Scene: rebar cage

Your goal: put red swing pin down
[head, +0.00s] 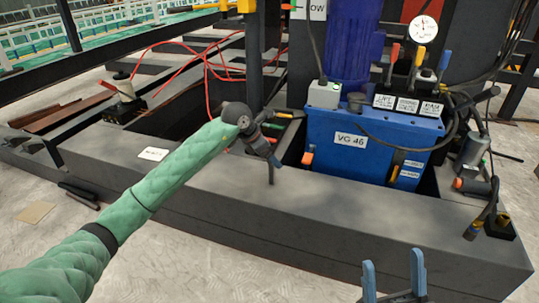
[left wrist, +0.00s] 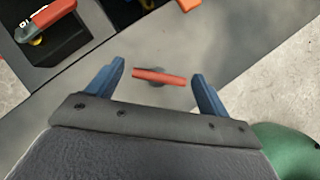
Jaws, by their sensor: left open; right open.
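The red swing pin (left wrist: 160,77) shows in the left wrist view as a short red bar with a small dark round part behind it, over the grey beam. My left gripper (left wrist: 158,71) is open, with one blue finger to each side of the bar and gaps between. I cannot tell whether the pin touches the beam. In the head view my left gripper (head: 271,172) points down over the beam top, and its own wrist hides the pin. My right gripper (head: 393,281) is open and empty at the bottom of the head view, in front of the beam.
The long grey beam (head: 330,205) crosses the view, its top mostly clear. Behind it stand a blue tank (head: 350,160) marked VG 46, valve levers and a gauge (head: 424,29). A red-orange handled tool (left wrist: 45,20) lies in the recess. A dark post (head: 254,60) rises behind my left wrist.

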